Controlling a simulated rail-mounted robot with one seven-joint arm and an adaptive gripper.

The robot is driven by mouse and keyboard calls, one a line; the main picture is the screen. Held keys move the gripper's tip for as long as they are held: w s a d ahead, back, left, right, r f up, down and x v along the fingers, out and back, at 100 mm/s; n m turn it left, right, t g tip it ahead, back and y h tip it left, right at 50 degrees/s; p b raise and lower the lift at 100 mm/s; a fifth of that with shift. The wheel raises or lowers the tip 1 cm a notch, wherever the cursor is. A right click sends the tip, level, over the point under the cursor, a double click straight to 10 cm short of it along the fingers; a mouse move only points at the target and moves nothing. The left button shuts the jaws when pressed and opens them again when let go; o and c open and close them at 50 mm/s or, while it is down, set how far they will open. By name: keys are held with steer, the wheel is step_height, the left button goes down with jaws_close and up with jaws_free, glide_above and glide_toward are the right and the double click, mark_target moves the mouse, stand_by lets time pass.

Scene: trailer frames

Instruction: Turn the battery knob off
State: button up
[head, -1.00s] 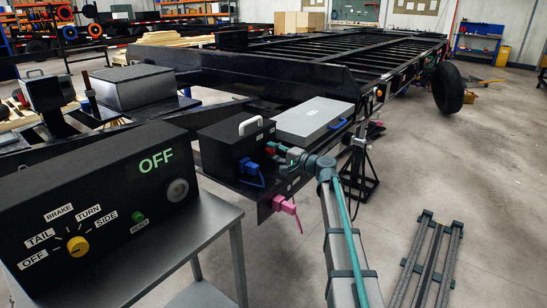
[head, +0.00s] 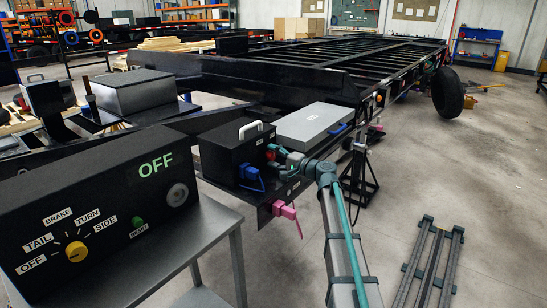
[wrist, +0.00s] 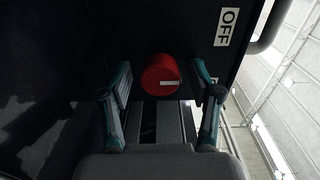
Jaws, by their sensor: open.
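The red battery knob (wrist: 160,75) is on the side of a black box (head: 225,150) with a white handle. In the wrist view it has a white mark that points to the right. A white OFF label (wrist: 227,27) is above and to the right of it. My gripper (wrist: 161,82) is open, with one finger on each side of the knob and a visible gap at both sides. In the head view my gripper (head: 281,156) is at the box's right face and partly hides the knob.
A blue plug (head: 251,173) is just below the knob, and a pink handle (head: 286,212) is lower down. A grey-lidded box (head: 313,122) stands right behind. A black test panel (head: 100,200) is at the left front.

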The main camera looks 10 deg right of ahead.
steer(key=v, duration=1.2)
